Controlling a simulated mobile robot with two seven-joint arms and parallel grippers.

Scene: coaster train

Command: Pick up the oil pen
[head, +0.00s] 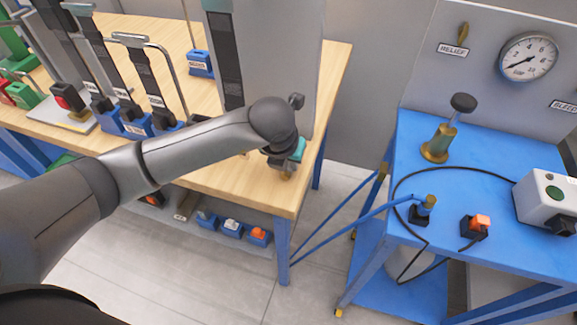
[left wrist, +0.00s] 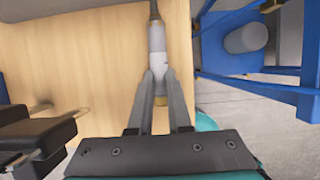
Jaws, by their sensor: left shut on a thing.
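The oil pen is a slim pale grey and white cylinder (left wrist: 157,42) with a brass-coloured end between my fingers. In the left wrist view it points up the picture, over the wooden bench top. My left gripper (left wrist: 160,88) has its two grey fingers shut on the pen's near part. In the head view my left gripper (head: 287,172) is by the right front part of the bench, and my own arm hides most of the pen. I cannot tell whether the pen touches the bench. My right gripper is not in view.
The wooden bench (head: 260,190) carries a tall grey panel (head: 305,50) close behind my gripper and several levers in blue bases at left. A blue table (head: 385,205) with a pressure gauge (head: 528,57) behind it stands at right. Floor shows between them.

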